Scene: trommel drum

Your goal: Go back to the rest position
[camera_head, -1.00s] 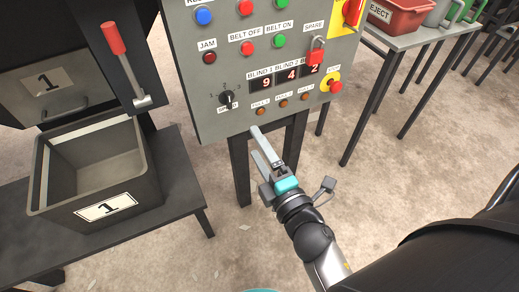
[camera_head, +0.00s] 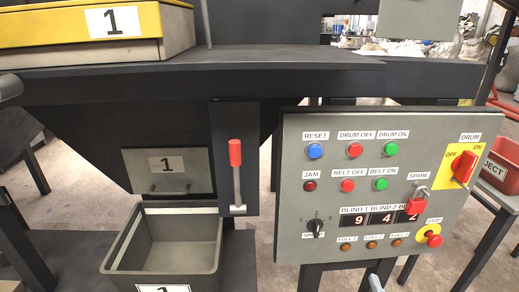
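The grey control panel (camera_head: 290,190) fills the right half of the head view, with push buttons, a display reading 9 and 4 with the third digit partly hidden, and a red drum switch (camera_head: 463,167). A small grey tip at the bottom edge below the panel looks like the end of my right gripper (camera_head: 375,283). The rest of that gripper is out of frame, so its opening cannot be judged. It appears apart from the panel's buttons.
A red-handled lever (camera_head: 236,155) hangs left of the panel. An open grey bin (camera_head: 118,250) stands below a chute door (camera_head: 150,160) marked 1. A yellow-edged tray (camera_head: 60,25) sits above.

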